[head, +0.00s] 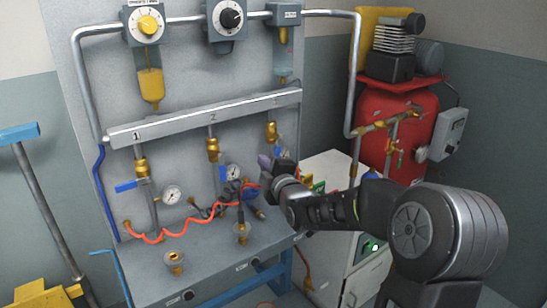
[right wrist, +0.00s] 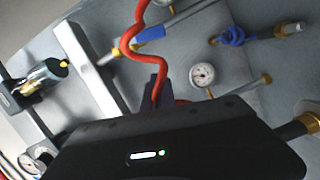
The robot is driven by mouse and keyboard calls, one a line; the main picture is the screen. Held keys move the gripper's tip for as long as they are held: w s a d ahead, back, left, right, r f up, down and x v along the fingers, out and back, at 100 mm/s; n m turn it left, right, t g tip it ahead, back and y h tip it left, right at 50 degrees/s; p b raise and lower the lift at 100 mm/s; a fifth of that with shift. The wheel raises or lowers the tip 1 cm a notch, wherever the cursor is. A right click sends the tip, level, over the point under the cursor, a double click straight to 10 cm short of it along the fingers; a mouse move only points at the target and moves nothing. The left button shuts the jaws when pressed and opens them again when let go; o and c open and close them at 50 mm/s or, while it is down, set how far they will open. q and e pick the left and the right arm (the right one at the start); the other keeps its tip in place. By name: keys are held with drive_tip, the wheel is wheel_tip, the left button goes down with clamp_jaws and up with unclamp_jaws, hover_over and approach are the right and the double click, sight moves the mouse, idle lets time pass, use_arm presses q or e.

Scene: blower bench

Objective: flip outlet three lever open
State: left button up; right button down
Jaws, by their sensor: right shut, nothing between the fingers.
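Outlet three's brass fitting (head: 272,131) hangs under the right end of the grey manifold (head: 200,118) in the head view. Its lever is hidden behind my right gripper (head: 265,163), which is just below that fitting. The right gripper is shut and empty. In the right wrist view its dark purple fingers (right wrist: 155,88) show past the black gripper body. A blue lever (right wrist: 150,35) lies beyond them; I cannot tell which outlet it belongs to. Outlet one's blue lever (head: 130,185) sticks out sideways, and outlet two's blue lever (head: 222,173) stands upright. My left gripper is out of view.
A pressure gauge (head: 171,194) sits beside outlet one. An orange coiled hose (head: 180,235) runs along the panel, and a red hose (right wrist: 135,35) crosses the wrist view near my fingers. A red tank (head: 385,125) and a white cabinet (head: 325,170) stand to the right.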

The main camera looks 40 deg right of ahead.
drive_tip(key=shift+w+d+f+p, duration=0.2)
drive_tip(key=shift+w+d, duration=0.15)
drive_tip(key=shift+d, duration=0.4)
drive_tip(key=shift+w+d+f+p, duration=0.15)
drive_tip(key=shift+w+d, duration=0.2)
drive_tip(key=shift+d, duration=0.4)
drive_tip(key=shift+w+d+f+p, duration=0.1)
drive_tip(key=shift+w+d+f, duration=0.2)
drive_tip(key=shift+d, duration=0.45)
drive_tip(key=n+b, duration=0.1)
drive_tip(key=b, duration=0.3)
drive_tip(key=d+n+b, duration=0.1)
drive_tip(key=n+b, duration=0.1)
drive_tip(key=b, duration=0.3)
drive_tip(key=shift+d+f+t, duration=0.2)
drive_tip(key=shift+f+t, duration=0.1)
drive_tip(key=shift+f, duration=0.1)
drive_tip(key=shift+f+b, duration=0.1)
drive_tip(key=shift+b, duration=0.25)
